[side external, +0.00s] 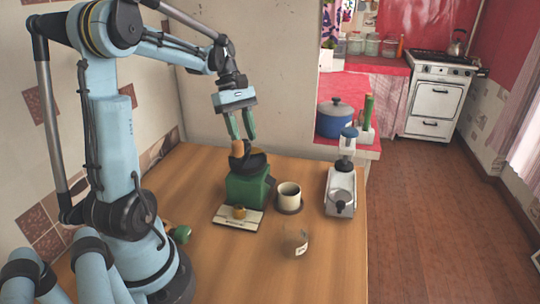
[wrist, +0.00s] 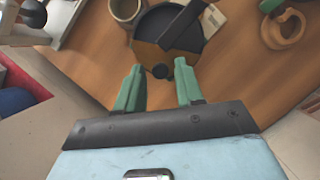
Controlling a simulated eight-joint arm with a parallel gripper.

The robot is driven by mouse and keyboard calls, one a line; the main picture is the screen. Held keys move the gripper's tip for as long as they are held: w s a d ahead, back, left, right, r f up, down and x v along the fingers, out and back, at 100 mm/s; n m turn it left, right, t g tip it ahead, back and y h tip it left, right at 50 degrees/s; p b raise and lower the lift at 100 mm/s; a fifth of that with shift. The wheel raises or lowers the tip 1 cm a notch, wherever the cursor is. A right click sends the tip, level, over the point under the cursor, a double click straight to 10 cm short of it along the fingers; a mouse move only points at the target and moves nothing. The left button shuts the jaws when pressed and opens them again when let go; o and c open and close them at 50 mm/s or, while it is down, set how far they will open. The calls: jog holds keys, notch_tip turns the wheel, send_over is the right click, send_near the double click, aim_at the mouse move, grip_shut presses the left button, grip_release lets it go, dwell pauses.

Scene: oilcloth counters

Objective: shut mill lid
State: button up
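The mill (side external: 248,188) has a green body and stands on the wooden counter, with a dark bowl-like top (side external: 256,163) and a wooden part (side external: 238,147) at its upper left. In the wrist view the mill's dark round top (wrist: 160,22) lies ahead of the fingers, with a dark bar across its right side and a brown front edge. I cannot tell for certain which part is the lid or how far it stands open. My gripper (side external: 242,137) points down just above the mill. Its green fingers (wrist: 159,68) are apart, with no held object visible between them.
A cup (side external: 289,192) on a dark coaster stands right of the mill. A flat pale tray (side external: 240,221) lies in front. A clear jar (side external: 295,243) and a grey-white machine (side external: 341,188) are farther right. A blue pot (side external: 335,118) stands behind. The front right counter is clear.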

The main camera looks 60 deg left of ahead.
jog(key=shift+o, duration=0.3)
jog(key=v, duration=1.2)
jog(key=x, duration=1.2)
dwell(0.4)
grip_shut()
